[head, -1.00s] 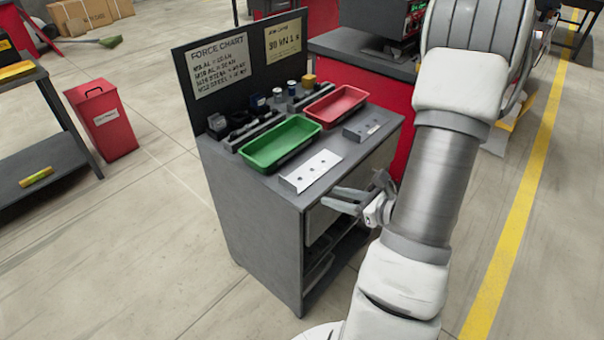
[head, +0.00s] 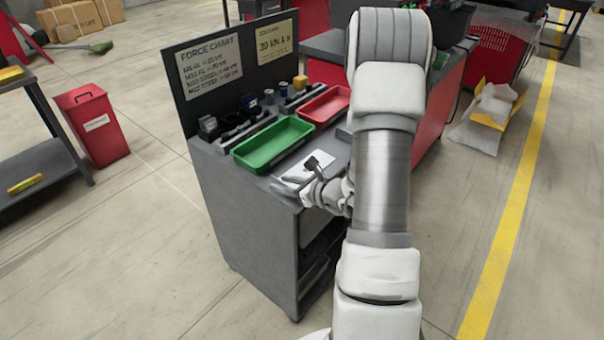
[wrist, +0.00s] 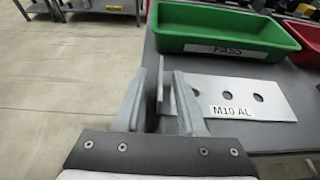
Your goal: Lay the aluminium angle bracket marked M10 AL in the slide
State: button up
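The aluminium angle bracket is a pale plate with several holes and a label reading M10 AL; it lies on the bench top in the wrist view (wrist: 272,98) and shows partly in the head view (head: 291,170). Its upturned flange (wrist: 161,92) stands at its left end. My gripper (wrist: 162,100) is open, with one finger on each side of this flange; whether either touches it I cannot tell. In the head view my gripper (head: 305,176) covers part of the bracket. I cannot make out which part is the slide.
A green tray (head: 238,158) labelled PASS lies just behind the bracket, with a red tray (head: 346,92) beyond. Dark fixtures (head: 228,137) and small cylinders stand along the back, before the force chart board (head: 210,68). My arm hides the bench's right part.

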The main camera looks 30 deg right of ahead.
jog(key=shift+x, duration=0.75)
grip_shut()
dwell(0.9)
